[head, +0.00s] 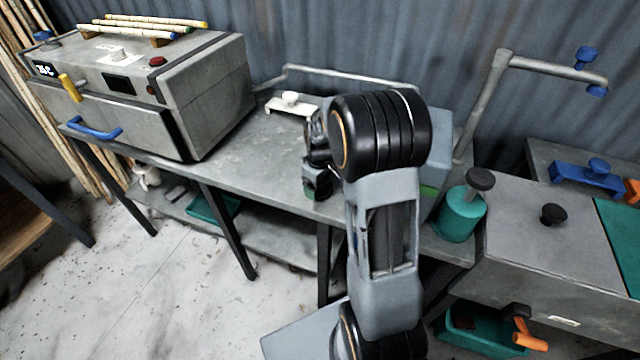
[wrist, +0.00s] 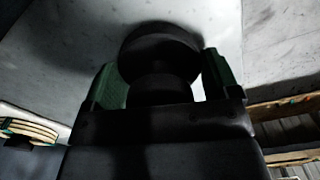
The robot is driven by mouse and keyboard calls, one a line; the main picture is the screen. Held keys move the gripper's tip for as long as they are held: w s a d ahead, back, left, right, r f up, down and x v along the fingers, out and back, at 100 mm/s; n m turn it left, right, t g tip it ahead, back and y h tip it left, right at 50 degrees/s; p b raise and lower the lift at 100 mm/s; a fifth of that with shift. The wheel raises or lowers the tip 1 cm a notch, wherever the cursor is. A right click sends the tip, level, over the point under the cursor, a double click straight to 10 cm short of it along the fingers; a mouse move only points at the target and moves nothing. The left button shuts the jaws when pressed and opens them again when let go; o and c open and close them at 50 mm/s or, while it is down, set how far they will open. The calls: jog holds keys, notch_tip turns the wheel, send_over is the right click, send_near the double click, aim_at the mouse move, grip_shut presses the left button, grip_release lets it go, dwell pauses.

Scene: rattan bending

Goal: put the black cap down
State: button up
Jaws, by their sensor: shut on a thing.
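The black cap (wrist: 160,50) is round with a wide top and a narrower part below it. In the wrist view it sits between the two green fingers of my gripper (wrist: 168,88), which is shut on it. A pale grey surface lies beyond it, with a dark shadow beside the cap. In the head view my gripper (head: 317,187) is over the front edge of the grey bench (head: 262,150), left of my arm. I cannot make out the cap clearly there, and cannot tell whether it touches any surface.
A grey oven-like box (head: 215,95) with rattan poles on top stands on the left. A white clamp-like piece (head: 290,103) lies behind my gripper. A teal canister (head: 460,213) stands right of my arm, near a grey box with a black knob (head: 553,214). The bench left of my gripper is clear.

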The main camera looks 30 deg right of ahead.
jog(key=shift+f, duration=0.15)
jog(key=o, duration=0.8)
notch_tip(320, 180, up, 12)
jog(key=shift+f, duration=0.25)
jog(key=shift+s+a+r, duration=0.1)
jog(key=shift+s+r, duration=0.05)
jog(key=shift+r, duration=0.2)
jog(key=s+a+m+t, duration=0.1)
jog(key=s+a, duration=0.2)
jog(key=s, duration=0.2)
jog(key=s+a+m+t, duration=0.1)
jog(key=s+a+m, duration=0.1)
jog(key=s, duration=0.3)
jog(key=s+a+r+m+t, duration=0.1)
jog(key=s+a+m, duration=0.1)
jog(key=s+a, duration=0.2)
jog(key=shift+s+a+t, duration=0.2)
jog(key=shift+s+t, duration=0.1)
jog(key=shift+s, duration=0.8)
